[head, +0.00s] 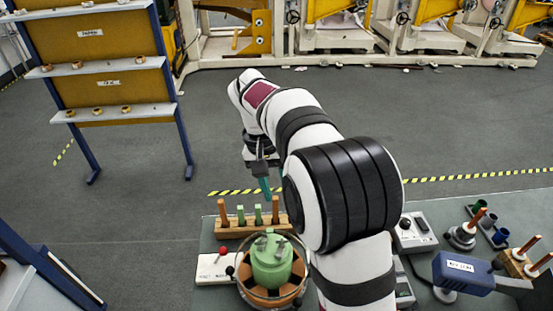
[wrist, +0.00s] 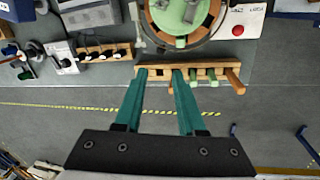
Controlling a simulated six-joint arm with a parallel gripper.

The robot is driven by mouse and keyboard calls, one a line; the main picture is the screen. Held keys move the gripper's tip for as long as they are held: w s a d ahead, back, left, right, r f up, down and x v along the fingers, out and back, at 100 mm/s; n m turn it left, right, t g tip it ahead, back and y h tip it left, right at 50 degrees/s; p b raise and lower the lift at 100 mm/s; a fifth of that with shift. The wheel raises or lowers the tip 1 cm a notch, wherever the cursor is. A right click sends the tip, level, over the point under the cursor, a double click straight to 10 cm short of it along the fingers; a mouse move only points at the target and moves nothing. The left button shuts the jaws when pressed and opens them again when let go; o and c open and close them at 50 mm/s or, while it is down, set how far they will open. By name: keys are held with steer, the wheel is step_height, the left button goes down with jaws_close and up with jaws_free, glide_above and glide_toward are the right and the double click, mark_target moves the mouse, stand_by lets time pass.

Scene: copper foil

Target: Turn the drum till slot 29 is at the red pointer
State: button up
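The drum (head: 271,262) is green on top and sits in a round brown housing on the bench. In the wrist view its green top (wrist: 185,14) is cut off by the upper edge. No slot numbers can be read, and I cannot make out a red pointer. My gripper (wrist: 159,74) has two teal fingers standing apart with nothing between them. It is over the wooden rack (wrist: 213,72), in front of the drum, not touching the drum. In the head view my gripper (head: 264,186) hangs beyond the rack, partly hidden by my arm.
A white plate with a red knob (head: 223,251) stands left of the drum. The rack (head: 236,231) holds upright brown and green pegs. A blue device (head: 463,273), a grey box (head: 414,232) and more pegs stand to the right. Bare floor lies beyond the bench.

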mark_target(288, 233)
steer(key=d+f, duration=0.1)
steer(key=f, duration=0.9)
steer(key=d+f, duration=0.1)
steer(key=f, duration=0.5)
steer(key=shift+w+d, duration=0.15)
steer(key=shift+d, duration=0.2)
jaws_close()
steer(key=shift+r, duration=0.1)
stand_by(0.4)
